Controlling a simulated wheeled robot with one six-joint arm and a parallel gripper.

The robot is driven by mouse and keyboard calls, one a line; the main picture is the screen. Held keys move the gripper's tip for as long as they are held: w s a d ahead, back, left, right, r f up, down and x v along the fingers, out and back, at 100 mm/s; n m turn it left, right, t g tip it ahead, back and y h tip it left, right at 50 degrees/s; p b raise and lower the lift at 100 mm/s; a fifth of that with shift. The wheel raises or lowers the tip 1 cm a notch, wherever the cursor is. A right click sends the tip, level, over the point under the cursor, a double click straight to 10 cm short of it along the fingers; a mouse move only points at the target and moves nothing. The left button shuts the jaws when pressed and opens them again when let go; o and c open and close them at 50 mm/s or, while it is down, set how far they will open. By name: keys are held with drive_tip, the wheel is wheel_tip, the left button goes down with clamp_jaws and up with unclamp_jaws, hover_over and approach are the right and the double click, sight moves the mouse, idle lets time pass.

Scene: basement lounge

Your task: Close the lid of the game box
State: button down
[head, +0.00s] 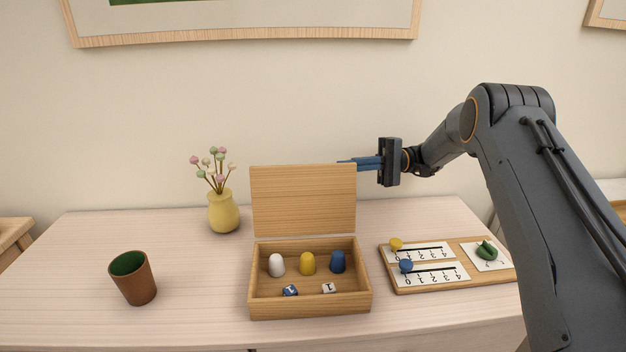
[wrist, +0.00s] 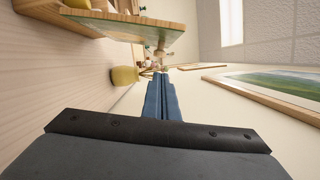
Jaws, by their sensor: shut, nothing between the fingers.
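The wooden game box (head: 310,306) stands on the dresser with its lid (head: 303,201) up, close to upright, hinged at the back. Inside are a white, a yellow and a blue peg and two dice. My gripper (head: 343,163) is shut and empty, its blue fingers pointing left at the lid's top right corner. The fingertips appear at or just behind the top edge; I cannot tell whether they touch. In the wrist view the shut blue fingers (wrist: 160,82) lie below the lid (wrist: 120,24), which shows a greenish face.
A yellow vase (head: 223,212) with flowers stands left of the lid. A brown cup (head: 133,279) is at the front left. A score board (head: 440,285) with coloured pieces lies right of the box. The wall is close behind the dresser.

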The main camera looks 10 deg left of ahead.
sight(312, 170)
drive_tip(key=shift+f+p+x, duration=0.15)
drive_tip(key=shift+p+x, duration=0.8)
drive_tip(key=shift+x, duration=1.55)
drive_tip(key=shift+f+p+x, duration=0.2)
drive_tip(key=shift+p+x, duration=0.75)
drive_tip(key=shift+x, duration=1.55)
drive_tip(key=shift+a+r, duration=0.1)
